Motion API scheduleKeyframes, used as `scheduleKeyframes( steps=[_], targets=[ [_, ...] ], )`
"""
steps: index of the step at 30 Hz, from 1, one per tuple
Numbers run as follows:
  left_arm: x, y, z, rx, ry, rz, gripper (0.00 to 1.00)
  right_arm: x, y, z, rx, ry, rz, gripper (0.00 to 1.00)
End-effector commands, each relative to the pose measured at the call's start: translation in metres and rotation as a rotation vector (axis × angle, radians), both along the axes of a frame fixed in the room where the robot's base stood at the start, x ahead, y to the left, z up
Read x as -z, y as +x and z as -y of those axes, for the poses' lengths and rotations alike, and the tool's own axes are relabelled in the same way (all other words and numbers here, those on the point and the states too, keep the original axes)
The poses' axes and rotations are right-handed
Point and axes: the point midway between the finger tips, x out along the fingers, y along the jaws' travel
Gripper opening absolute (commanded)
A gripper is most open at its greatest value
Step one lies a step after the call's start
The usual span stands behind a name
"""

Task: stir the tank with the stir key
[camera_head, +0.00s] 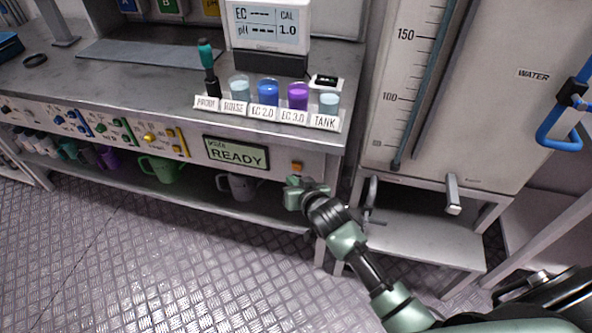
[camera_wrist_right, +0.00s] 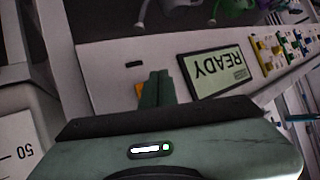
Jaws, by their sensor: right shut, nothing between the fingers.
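The stir key appears to be the small orange key (camera_head: 297,167) on the bench's front panel, right of the green READY display (camera_head: 237,153). Its label cannot be read. My right gripper (camera_head: 294,187) is shut and empty, just below and in front of this key. In the right wrist view the closed fingers (camera_wrist_right: 155,88) point at the panel, with part of the orange key (camera_wrist_right: 140,91) beside them, partly hidden. I cannot tell whether they touch. The tall white tank (camera_head: 475,80) marked WATER, with a level scale, stands at the right. My left gripper is not in view.
A row of labelled cups, one marked TANK (camera_head: 329,104), stands on the bench edge above. Mugs, including a green one (camera_head: 166,168), sit on the shelf below. A blue hose handle (camera_head: 562,125) hangs at the right. The metal floor (camera_head: 150,270) in front is clear.

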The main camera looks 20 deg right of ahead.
Motion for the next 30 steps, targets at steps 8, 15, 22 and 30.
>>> scheduleKeyframes(
  steps=[8, 15, 22, 30],
  targets=[
    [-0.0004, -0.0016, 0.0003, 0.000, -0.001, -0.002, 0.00, -0.0015, 0.0124, 0.0087, 0.000, 0.000, 0.002, 0.00],
    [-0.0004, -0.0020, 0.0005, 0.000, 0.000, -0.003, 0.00, -0.0013, 0.0126, 0.0089, 0.000, 0.000, 0.002, 0.00],
    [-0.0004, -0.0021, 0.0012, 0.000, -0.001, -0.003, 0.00, -0.0013, 0.0124, 0.0087, 0.000, 0.000, 0.002, 0.00],
    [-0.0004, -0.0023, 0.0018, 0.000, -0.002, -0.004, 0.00, -0.0013, 0.0123, 0.0085, 0.000, 0.000, 0.001, 0.00]
  ],
)
